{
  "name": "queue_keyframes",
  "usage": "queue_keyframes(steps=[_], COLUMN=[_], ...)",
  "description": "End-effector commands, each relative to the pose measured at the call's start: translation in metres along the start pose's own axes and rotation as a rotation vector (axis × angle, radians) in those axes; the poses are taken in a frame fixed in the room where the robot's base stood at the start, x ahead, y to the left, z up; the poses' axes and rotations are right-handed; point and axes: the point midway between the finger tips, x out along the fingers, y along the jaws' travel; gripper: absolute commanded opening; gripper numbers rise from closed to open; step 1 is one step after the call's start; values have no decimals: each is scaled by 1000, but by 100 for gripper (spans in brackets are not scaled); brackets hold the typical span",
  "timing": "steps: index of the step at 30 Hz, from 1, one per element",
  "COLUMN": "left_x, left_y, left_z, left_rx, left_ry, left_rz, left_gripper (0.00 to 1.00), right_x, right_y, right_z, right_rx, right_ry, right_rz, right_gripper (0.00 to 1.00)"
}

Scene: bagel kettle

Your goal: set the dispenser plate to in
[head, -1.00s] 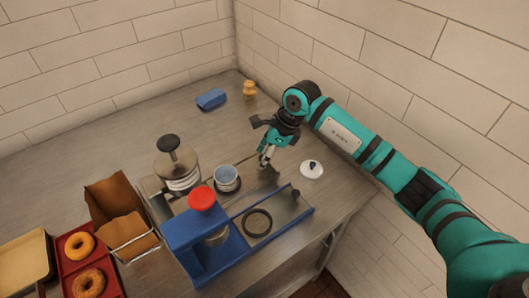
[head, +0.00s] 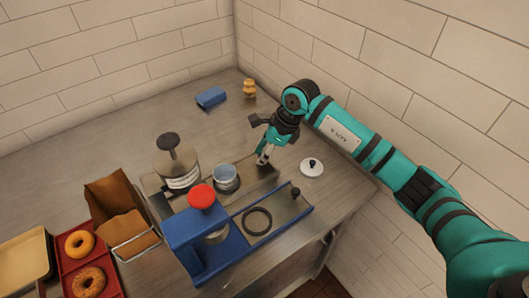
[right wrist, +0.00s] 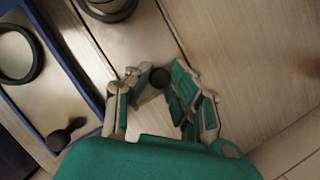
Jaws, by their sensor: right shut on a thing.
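My right gripper (head: 263,158) is at the plate's far right end, pointing down. In the right wrist view, the gripper (right wrist: 160,97) is shut on a small dark round knob (right wrist: 160,77), which shows between its fingers. The knob's join to the plate is hidden. My left gripper is not in view.
A blue press (head: 195,243) with a red knob (head: 201,197) and a rail holding a dark ring (head: 257,221) lies in front. A white lid (head: 312,168) is right of the gripper.

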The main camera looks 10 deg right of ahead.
Motion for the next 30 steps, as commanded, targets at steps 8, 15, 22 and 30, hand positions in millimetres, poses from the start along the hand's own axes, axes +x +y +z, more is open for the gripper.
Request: queue_keyframes(steps=[8,15,22,30], left_x=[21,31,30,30], left_y=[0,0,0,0], left_z=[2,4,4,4], left_rx=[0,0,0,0], left_ry=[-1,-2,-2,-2], left_rz=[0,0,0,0], left_gripper=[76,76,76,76], right_x=[20,28,28,28], right_y=[46,73,76,76], right_z=[43,68,71,71], right_rx=[-8,-3,-2,-2], right_ry=[-4,-3,-5,-4], right_rz=[0,-1,2,2], right_gripper=[0,0,0,41])
